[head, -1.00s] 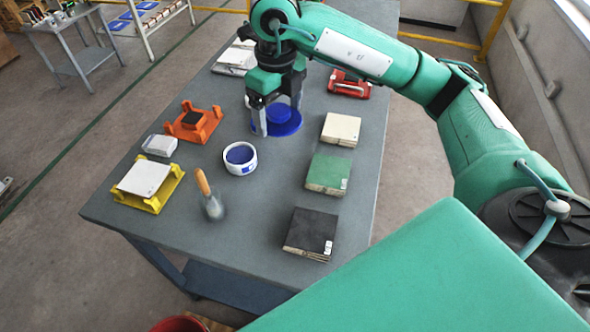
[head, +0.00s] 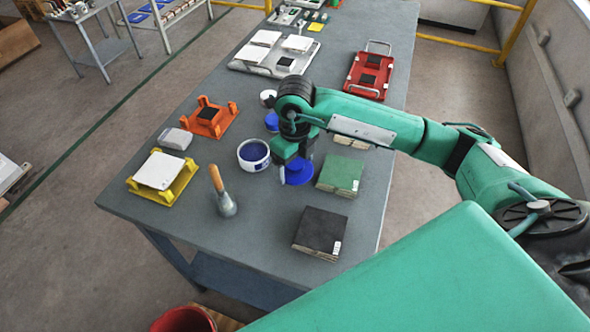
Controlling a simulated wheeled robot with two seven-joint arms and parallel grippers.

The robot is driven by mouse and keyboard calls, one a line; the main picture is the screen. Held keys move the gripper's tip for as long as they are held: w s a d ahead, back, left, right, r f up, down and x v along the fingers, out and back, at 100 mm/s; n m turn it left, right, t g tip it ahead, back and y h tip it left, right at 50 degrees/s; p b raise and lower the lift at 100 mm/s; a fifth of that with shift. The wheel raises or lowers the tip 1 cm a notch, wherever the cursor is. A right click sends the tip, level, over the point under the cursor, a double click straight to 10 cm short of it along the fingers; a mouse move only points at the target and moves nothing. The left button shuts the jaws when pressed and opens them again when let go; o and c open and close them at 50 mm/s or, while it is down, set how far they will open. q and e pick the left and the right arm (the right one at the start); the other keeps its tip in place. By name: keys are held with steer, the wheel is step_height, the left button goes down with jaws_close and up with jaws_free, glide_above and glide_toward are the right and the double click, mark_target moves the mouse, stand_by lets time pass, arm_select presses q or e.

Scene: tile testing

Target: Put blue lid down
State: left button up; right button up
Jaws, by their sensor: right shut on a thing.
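The blue lid (head: 300,173) is a round disc low in my right gripper (head: 291,168), between the white pot and the green tile stack. My right gripper is shut on it from above, and its fingers hide part of the lid. I cannot tell whether the lid touches the table or hangs just above it. The white pot (head: 246,164) with blue contents stands open just left of the gripper. My left gripper is not in view.
A green tile stack (head: 340,174) and a black one (head: 320,231) stand to the right. A wooden-handled tool (head: 222,195), a yellow holder (head: 184,187) and an orange holder (head: 228,127) are to the left. The grey table (head: 265,222) is bare in front of the lid.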

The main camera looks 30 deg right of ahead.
mark_target(295, 172)
step_height(295, 172, down, 3)
steer(key=shift+r, duration=0.1)
steer(key=shift+f, duration=0.55)
steer(key=o, duration=0.9)
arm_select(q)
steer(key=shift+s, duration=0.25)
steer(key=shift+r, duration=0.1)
